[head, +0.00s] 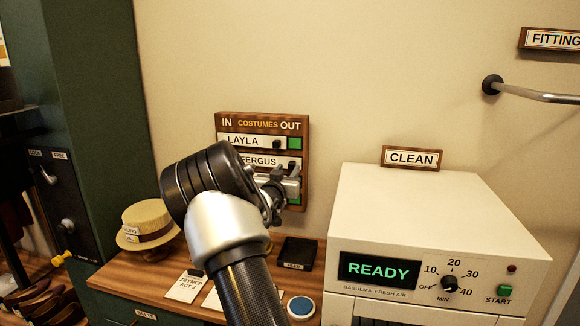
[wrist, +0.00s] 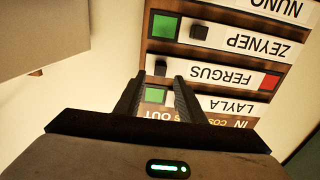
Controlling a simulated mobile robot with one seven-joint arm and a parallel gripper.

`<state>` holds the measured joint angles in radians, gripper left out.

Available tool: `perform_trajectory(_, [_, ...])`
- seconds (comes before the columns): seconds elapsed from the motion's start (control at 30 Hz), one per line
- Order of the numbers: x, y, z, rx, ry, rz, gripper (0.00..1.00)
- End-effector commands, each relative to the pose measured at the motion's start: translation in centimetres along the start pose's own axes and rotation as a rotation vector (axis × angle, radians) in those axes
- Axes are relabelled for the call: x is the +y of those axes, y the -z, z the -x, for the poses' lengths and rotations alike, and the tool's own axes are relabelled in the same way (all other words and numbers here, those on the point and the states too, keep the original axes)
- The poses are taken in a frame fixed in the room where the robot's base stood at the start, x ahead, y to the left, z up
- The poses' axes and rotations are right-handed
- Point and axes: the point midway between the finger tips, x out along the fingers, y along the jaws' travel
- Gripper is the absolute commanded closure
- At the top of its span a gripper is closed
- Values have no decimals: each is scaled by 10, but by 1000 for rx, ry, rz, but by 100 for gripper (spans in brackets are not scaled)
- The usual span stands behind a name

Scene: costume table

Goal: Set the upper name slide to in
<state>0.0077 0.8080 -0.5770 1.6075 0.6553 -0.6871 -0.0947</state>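The wooden costume board (head: 307,130) hangs on the wall, with IN at its left and OUT at its right. Its upper slide, LAYLA (head: 245,141), sits toward IN, with a dark knob (head: 277,145) and green showing at the OUT end. The FERGUS slide (head: 258,161) below sits toward OUT; the wrist view shows red (wrist: 270,82) at its IN end. My gripper (head: 290,186) is in front of the board. The upside-down wrist view shows my gripper (wrist: 160,80) open, with LAYLA's green patch (wrist: 155,95) between the fingers. LAYLA's knob is hidden there.
The ZEYNEP slide (wrist: 262,42) also shows green. A white machine reading READY (head: 440,205) stands at the right. A straw hat (head: 147,222), a dark tray (head: 297,253) and a blue-topped round item (head: 301,307) are on the wooden table (head: 150,275).

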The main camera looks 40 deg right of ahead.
Motion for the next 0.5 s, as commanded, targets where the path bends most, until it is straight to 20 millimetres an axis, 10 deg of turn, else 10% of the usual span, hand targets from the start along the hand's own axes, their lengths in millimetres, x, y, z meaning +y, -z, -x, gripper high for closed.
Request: perform_trajectory(0.5, [0,0,-38,-1,0,0,64])
